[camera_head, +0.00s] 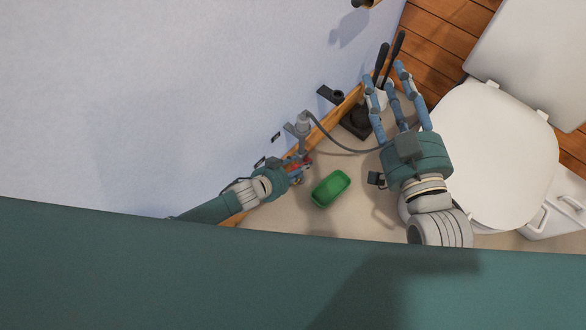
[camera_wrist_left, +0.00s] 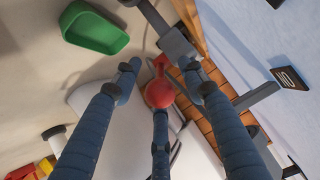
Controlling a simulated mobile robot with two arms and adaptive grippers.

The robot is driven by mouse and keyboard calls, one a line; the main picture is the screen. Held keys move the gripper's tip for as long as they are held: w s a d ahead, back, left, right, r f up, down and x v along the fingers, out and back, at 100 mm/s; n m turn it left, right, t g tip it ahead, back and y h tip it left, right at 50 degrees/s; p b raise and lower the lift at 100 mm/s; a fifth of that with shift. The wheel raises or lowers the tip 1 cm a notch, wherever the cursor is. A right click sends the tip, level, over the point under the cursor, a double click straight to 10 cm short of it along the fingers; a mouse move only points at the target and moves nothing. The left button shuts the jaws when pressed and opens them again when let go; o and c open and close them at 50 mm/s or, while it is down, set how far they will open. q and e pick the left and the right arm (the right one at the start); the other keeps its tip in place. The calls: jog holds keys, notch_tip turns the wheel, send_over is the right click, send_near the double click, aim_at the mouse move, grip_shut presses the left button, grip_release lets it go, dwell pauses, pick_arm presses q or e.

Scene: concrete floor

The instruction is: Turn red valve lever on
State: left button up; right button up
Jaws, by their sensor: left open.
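The red valve lever (camera_wrist_left: 160,92) ends in a round red knob in the left wrist view. It lies between the spread blue fingers of my left gripper (camera_wrist_left: 167,80), which is open around it; contact cannot be told. In the head view, my left gripper (camera_head: 300,168) is low by the wall and mostly covers the lever (camera_head: 307,159). The grey valve pipe (camera_head: 303,124) stands just beyond. A black ON label (camera_wrist_left: 289,78) is on the wall. My right gripper (camera_head: 392,88) is open and empty, with fingers spread, left of the toilet.
A green tray (camera_head: 330,188) lies on the floor right of my left gripper; it also shows in the wrist view (camera_wrist_left: 94,27). A grey hose runs from the valve toward the white toilet (camera_head: 497,150). A black holder (camera_head: 357,122) stands near the wall.

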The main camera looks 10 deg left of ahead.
pick_arm(q)
jog(key=v, duration=0.7)
jog(key=shift+f, duration=0.1)
